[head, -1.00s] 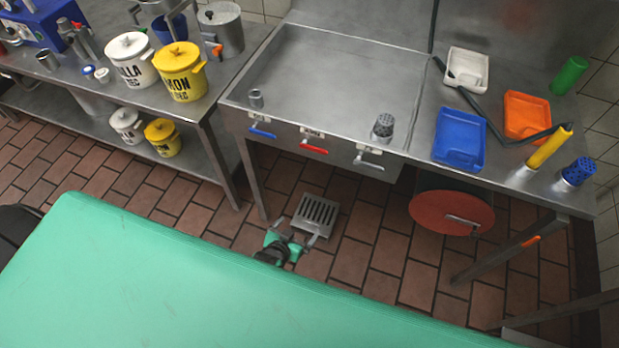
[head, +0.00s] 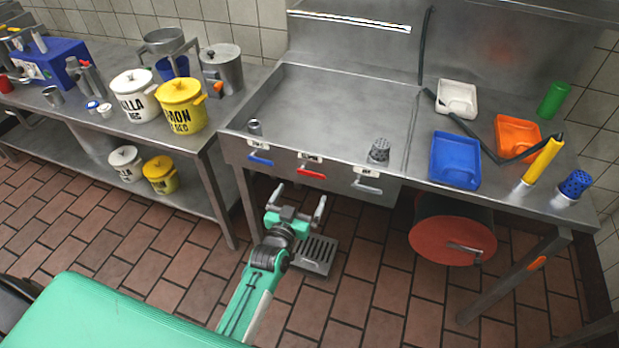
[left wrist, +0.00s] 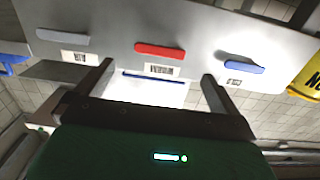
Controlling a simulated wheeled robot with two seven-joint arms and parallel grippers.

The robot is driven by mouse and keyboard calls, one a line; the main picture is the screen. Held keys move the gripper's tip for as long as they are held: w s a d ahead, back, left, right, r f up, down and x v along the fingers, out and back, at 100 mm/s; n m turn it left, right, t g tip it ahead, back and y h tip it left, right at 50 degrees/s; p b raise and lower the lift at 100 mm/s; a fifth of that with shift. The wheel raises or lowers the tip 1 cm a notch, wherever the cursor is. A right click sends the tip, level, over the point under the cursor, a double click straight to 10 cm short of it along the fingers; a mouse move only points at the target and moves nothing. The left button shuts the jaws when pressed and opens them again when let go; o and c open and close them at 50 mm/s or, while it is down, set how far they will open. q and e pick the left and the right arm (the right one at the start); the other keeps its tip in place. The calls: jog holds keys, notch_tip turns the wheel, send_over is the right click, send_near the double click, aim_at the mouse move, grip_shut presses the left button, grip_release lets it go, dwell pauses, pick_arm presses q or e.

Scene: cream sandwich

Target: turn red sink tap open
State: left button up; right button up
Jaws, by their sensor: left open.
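The red tap handle (head: 311,173) is a short bar on the steel sink's front panel, between a blue handle (head: 260,160) and a grey handle (head: 367,187). My left gripper (head: 297,202) is open and empty, below and in front of the sink front in the head view. In the left wrist view the red handle (left wrist: 160,51) lies beyond the gap between the two fingertips of my left gripper (left wrist: 157,72), apart from both. The blue handle (left wrist: 241,66) and grey handle (left wrist: 62,37) lie to either side. My right gripper is not in view.
A red drum (head: 452,240) hangs below.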

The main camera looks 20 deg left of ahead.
aim_at(311, 175)
pick_arm(q)
jog(key=w, duration=0.7)
jog(key=shift+w+d, duration=0.1)
jog(key=shift+w, duration=0.3)
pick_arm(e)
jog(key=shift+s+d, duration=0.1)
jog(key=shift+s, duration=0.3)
pick_arm(q)
jog(key=shift+c, duration=0.2)
